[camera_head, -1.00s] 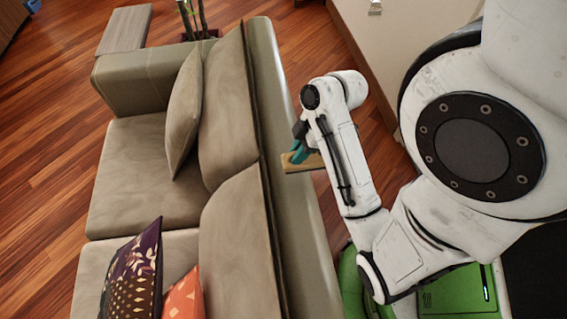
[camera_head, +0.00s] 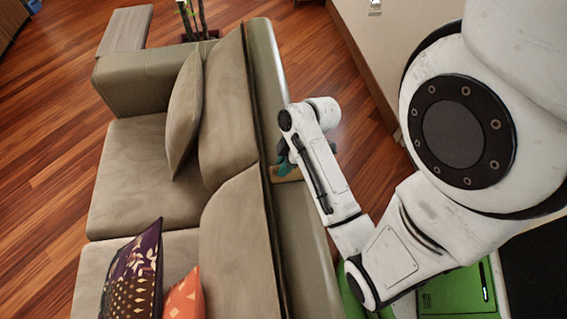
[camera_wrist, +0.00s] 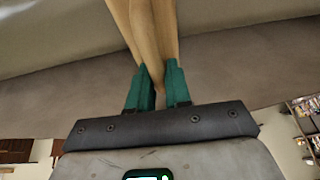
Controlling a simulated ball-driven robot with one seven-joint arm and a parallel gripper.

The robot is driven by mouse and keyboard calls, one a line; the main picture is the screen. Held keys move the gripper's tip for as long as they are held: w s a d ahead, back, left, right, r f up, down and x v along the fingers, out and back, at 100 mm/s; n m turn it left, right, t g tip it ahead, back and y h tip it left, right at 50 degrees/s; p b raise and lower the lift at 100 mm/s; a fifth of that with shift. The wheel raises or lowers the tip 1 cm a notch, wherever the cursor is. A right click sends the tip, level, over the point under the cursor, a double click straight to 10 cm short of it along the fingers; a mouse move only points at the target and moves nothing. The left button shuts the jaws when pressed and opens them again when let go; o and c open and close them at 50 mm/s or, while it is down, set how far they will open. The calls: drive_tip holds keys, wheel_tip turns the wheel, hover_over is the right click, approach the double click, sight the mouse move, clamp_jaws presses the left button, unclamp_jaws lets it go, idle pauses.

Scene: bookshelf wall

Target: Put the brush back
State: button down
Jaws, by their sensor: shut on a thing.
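The brush (camera_wrist: 148,35) is a light tan wooden piece in the wrist view, running up out of the frame from between the green fingertips. My gripper (camera_wrist: 158,88) is shut on it. In the head view the brush (camera_head: 287,174) shows as a small tan patch beside my gripper (camera_head: 284,168), over the top of the sofa's back. Most of the brush is hidden by my wrist and forearm there. I cannot tell whether the brush touches the sofa.
The grey-beige sofa (camera_head: 150,150) fills the left, with a grey cushion (camera_head: 184,112), a purple patterned cushion (camera_head: 135,275) and an orange cushion (camera_head: 184,298) on it. A pale cabinet (camera_head: 375,50) stands at the upper right. Wooden floor (camera_head: 60,100) lies open at the left.

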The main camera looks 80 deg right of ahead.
drive_tip(key=c, duration=1.1)
unclamp_jaws()
drive_tip(key=shift+f, duration=0.1)
drive_tip(key=shift+o, duration=0.2)
drive_tip(key=v, duration=0.7)
drive_tip(key=shift+s+r, duration=0.1)
drive_tip(key=shift+r, duration=0.25)
